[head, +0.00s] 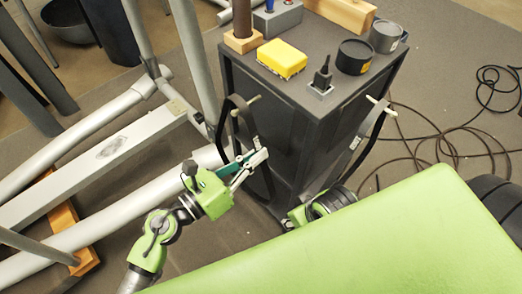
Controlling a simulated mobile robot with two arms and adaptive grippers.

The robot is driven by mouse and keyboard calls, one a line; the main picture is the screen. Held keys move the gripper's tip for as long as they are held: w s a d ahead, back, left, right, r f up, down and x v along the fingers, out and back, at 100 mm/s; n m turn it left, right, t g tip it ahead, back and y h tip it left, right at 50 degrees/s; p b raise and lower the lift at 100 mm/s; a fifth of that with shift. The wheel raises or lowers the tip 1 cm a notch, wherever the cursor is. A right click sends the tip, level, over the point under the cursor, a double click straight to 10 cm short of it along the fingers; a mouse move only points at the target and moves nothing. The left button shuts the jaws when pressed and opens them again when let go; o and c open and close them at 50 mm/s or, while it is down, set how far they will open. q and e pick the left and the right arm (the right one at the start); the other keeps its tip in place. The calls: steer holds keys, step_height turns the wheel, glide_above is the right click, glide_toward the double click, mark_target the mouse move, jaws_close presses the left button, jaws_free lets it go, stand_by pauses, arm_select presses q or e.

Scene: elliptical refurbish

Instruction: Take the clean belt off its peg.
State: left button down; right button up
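A dark cabinet (275,118) stands in the middle of the head view with a light peg on each of two sides. One black belt (232,108) hangs in a loop from the left peg (245,106). Another black belt (368,130) hangs from the right peg (382,106). I cannot tell from their look which is clean. My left gripper (252,163) is at the left belt's loop, below its peg, with its fingers overlapping the strap. Whether they are closed on it is unclear. My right arm shows low beside the cabinet; its fingers cannot be made out.
On the cabinet top are a yellow sponge (282,58), a dark socket or plug (321,77), two round tins (354,56) and a brown post (242,22). Grey frame tubes (85,115) fill the left. Loose black cable (440,140) lies on the floor at right.

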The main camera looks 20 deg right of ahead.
arm_select(q)
steer(key=b+v, duration=0.4)
steer(key=v, duration=0.8)
steer(key=shift+a, duration=0.35)
arm_select(e)
steer(key=w+a+r+t, duration=0.1)
steer(key=w+r+t, duration=0.1)
steer(key=w, duration=0.2)
steer(key=w+a+r+t+y, duration=0.1)
steer(key=w+a+t, duration=0.1)
steer(key=w, duration=0.3)
steer(key=shift+w+r+t, duration=0.25)
steer(key=shift+r+t, duration=0.1)
steer(key=shift+t, duration=0.15)
arm_select(q)
steer(key=shift+s+r, duration=0.1)
steer(key=shift+s, duration=0.05)
